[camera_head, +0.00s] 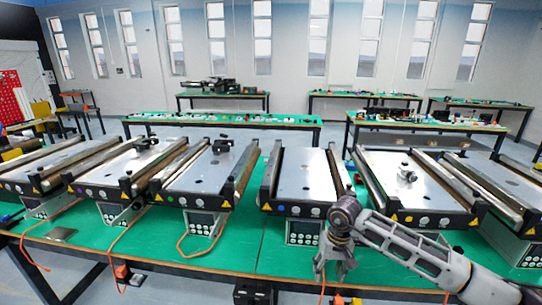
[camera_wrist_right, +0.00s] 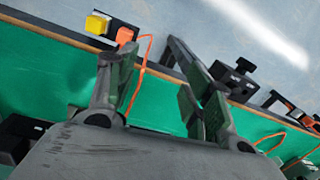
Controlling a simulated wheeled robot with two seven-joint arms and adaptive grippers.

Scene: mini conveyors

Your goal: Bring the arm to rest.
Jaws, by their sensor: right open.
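My right arm comes in from the lower right in the head view. My right gripper (camera_head: 335,264) hangs pointing down over the front edge of the green table (camera_head: 240,240), in front of the conveyors. In the right wrist view the right gripper (camera_wrist_right: 155,95) has its two fingers spread apart, with nothing between them. Below the fingers I see the green table top and its edge. My left gripper is not in the head view.
Several mini conveyors stand in a row on the table, including one just behind the right gripper (camera_head: 308,178) and one at right (camera_head: 405,185). Orange cables hang over the front edge. A yellow and orange connector (camera_wrist_right: 110,28) shows in the wrist view. More tables stand behind.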

